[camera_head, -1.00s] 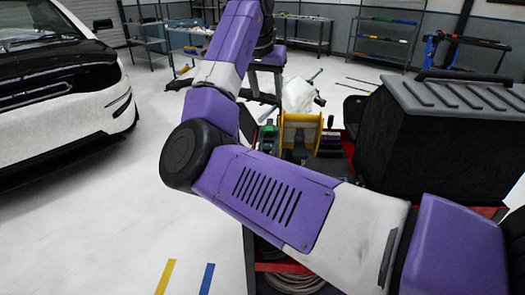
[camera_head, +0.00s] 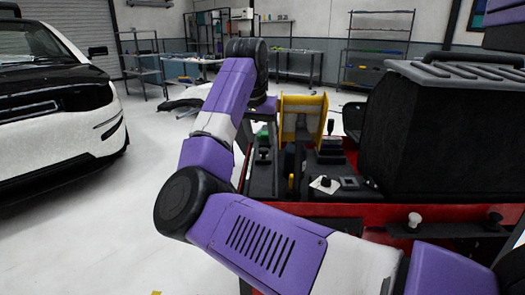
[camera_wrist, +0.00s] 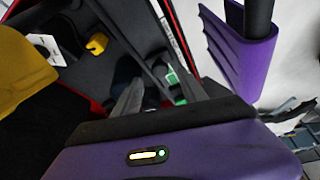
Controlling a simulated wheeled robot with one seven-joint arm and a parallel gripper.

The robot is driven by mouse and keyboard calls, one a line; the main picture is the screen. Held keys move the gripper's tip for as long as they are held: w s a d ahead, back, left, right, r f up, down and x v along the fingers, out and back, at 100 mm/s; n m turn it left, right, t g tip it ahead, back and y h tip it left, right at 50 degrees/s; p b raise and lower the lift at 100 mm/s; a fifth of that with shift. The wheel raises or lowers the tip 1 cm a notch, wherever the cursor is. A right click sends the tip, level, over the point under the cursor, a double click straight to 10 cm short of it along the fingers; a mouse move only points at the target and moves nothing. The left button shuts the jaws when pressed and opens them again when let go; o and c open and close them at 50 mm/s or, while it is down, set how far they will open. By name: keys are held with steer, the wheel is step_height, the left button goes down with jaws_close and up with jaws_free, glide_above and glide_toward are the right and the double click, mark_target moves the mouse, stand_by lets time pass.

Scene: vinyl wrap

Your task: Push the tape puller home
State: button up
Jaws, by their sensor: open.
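In the wrist view, my gripper (camera_wrist: 157,88) is open, with its two dark fingers reaching down towards a black tray. A green part (camera_wrist: 175,82) shows near the right finger. A yellow clip-like piece (camera_wrist: 97,43) lies beyond the fingers to the upper left, apart from them. In the head view, a yellow upright frame (camera_head: 302,117) and a green part (camera_head: 263,143) stand on the black top of a red cart. I cannot tell which part is the tape puller. My fingertips are hidden in the head view.
A large black case (camera_head: 430,130) stands on the red cart (camera_head: 385,214) at the right. A white card with a black knob (camera_head: 325,185) lies on the cart. A white car (camera_head: 55,90) stands at left, with open floor (camera_head: 80,230) between.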

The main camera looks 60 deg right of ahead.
mark_target(264, 149)
steer(key=shift+b+x, duration=0.4)
steer(key=shift+x, duration=1.8)
steer(key=shift+c, duration=0.2)
jaws_close()
steer(key=shift+d, duration=0.1)
